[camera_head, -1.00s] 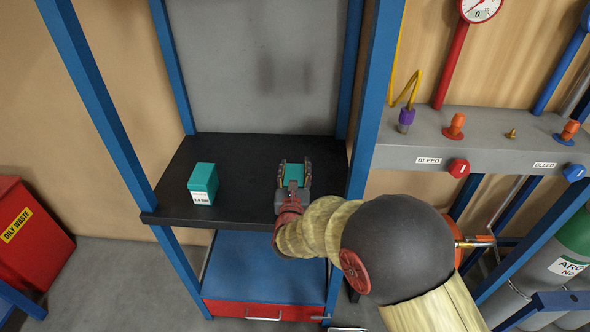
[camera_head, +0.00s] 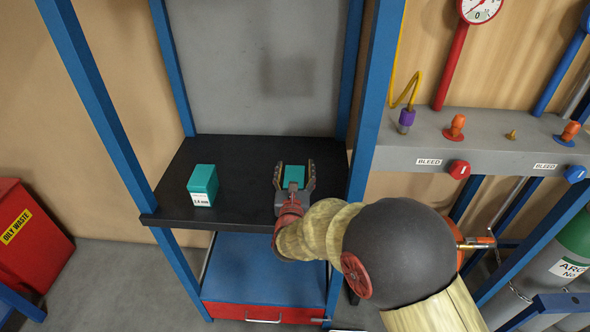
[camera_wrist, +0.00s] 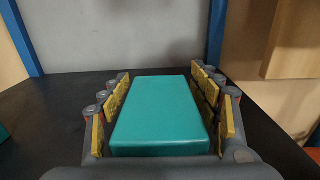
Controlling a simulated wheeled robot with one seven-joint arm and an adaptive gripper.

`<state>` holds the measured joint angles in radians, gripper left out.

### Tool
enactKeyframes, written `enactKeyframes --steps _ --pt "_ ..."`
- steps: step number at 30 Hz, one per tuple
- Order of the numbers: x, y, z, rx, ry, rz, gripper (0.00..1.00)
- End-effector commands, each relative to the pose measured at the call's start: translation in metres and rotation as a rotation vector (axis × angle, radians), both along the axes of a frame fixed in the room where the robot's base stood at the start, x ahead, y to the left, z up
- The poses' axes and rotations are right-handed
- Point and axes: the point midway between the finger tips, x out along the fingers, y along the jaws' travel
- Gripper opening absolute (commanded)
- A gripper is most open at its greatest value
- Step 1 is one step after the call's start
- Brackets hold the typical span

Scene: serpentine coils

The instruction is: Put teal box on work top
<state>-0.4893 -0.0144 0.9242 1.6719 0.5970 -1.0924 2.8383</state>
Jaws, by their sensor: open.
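A teal box (camera_head: 294,175) stands on the black work top (camera_head: 240,207), between the open fingers of my gripper (camera_head: 294,172). In the wrist view the teal box (camera_wrist: 160,115) fills the space between the yellow-padded fingers of my gripper (camera_wrist: 163,110), with a narrow gap visible on the right side. The box's lower part is hidden by my gripper. A second teal box (camera_head: 203,184) with a white label stands on the same work top to the left.
Blue frame posts (camera_head: 110,130) flank the work top, and a grey panel (camera_head: 255,65) stands behind it. A lower blue shelf (camera_head: 265,265) lies beneath. A grey pipe manifold (camera_head: 500,140) is at right. The work top between the two boxes is clear.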

Motion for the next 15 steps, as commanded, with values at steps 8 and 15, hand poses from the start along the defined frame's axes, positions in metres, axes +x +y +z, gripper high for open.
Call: enactKeyframes --steps 8,15 --pt "-0.031 0.002 0.004 -0.001 0.001 0.003 0.62" --pt "-0.081 0.004 0.005 0.0 0.0 0.003 0.62"
